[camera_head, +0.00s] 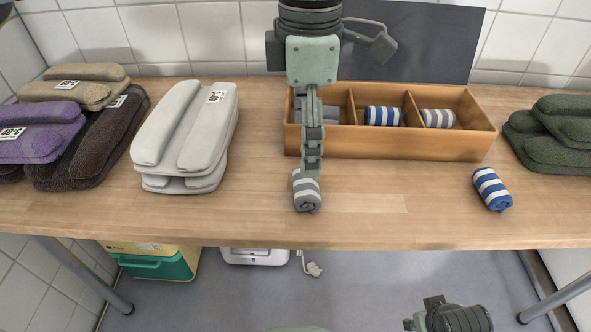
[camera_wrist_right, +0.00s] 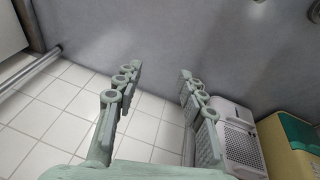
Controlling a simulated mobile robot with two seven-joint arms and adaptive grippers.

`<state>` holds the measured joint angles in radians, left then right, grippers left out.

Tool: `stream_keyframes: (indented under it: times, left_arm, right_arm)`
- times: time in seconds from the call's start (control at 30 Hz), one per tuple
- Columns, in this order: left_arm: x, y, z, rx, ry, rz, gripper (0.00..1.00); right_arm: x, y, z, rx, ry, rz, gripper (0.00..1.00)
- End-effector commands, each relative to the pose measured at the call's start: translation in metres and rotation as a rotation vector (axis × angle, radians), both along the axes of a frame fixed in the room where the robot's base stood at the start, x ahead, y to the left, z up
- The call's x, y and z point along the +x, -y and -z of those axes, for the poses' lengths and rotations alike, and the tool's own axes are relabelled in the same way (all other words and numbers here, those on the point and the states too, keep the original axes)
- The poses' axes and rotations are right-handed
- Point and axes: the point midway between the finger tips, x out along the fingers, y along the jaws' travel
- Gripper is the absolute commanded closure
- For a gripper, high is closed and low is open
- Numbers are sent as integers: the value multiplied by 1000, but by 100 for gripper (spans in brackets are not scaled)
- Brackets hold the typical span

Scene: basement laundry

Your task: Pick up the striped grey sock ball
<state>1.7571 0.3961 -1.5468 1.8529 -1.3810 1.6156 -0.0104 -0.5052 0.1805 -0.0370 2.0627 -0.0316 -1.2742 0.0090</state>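The striped grey sock ball (camera_head: 306,194), grey with white bands, lies on the wooden table near its front edge. My left gripper (camera_head: 312,168) points down over it, its fingertips at the sock's far, upper end. The fingers show edge-on, one in front of the other, so their gap and any grip are hidden. My right gripper shows in the right wrist view (camera_wrist_right: 158,82) with fingers apart and nothing between them. In the head view part of my right arm (camera_head: 455,318) shows low at the right, below the table edge.
A wooden divided box (camera_head: 400,143) behind holds grey-striped and blue-striped sock balls. A blue-striped sock ball (camera_head: 491,189) lies at the right. Folded light grey towels (camera_head: 185,135), purple and brown towels (camera_head: 40,140) stand left, green ones (camera_head: 555,135) right. The front middle right is clear.

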Motion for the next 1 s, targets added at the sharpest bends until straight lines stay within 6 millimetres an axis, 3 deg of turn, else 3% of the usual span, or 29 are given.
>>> stream_keyframes:
  times: [0.3, 0.5, 0.8, 1.0]
  left_arm:
    - [-2, -2, 37, 3, -3, 0, 14]
    - [-2, -2, 66, 1, -4, -1, 14]
    - [-2, -2, 73, -1, -1, 0, 14]
    - [-2, -2, 73, -1, -2, 0, 36]
  right_arm:
    - [-12, 1, 12, 3, -29, 1, 60]
    - [-5, -3, 26, 16, -23, -1, 60]
    - [-6, -3, 28, 16, -23, -1, 60]
    - [-6, -2, 28, 16, -24, 0, 60]
